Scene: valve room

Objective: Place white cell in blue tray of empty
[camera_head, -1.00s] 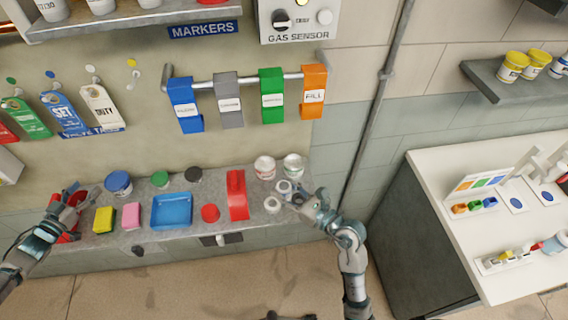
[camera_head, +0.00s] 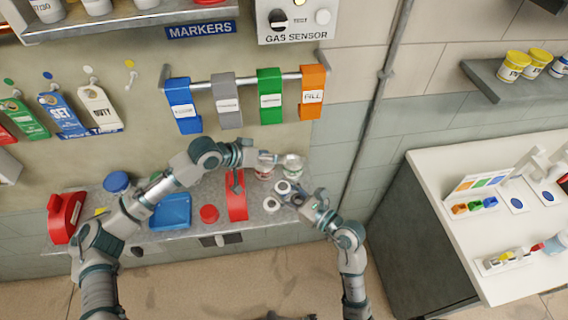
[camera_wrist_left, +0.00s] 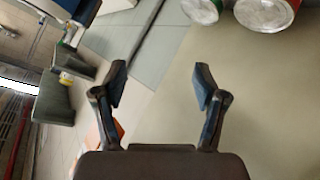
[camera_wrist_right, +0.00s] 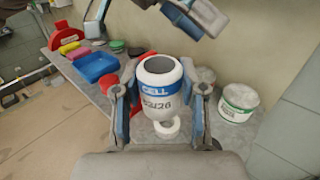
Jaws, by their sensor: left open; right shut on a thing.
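The white cell (camera_wrist_right: 160,88), a white cylinder with a blue "CELL" band, is between the fingers of my right gripper (camera_wrist_right: 160,98), which is shut on it. In the head view my right gripper (camera_head: 296,194) is at the right end of the shelf, and the cell (camera_head: 283,187) shows only partly. The blue tray (camera_head: 170,213) lies on the shelf to the left, partly behind my left arm; it also shows in the right wrist view (camera_wrist_right: 96,66) and looks empty. My left gripper (camera_head: 262,157) is open and empty above the shelf, near the jars.
Two lidded jars (camera_head: 293,165) stand at the shelf's right end. A white ring (camera_head: 270,202) lies beside the cell. A red block (camera_head: 237,200) and a red round piece (camera_head: 209,213) sit between tray and cell. A white table (camera_head: 450,205) is at right.

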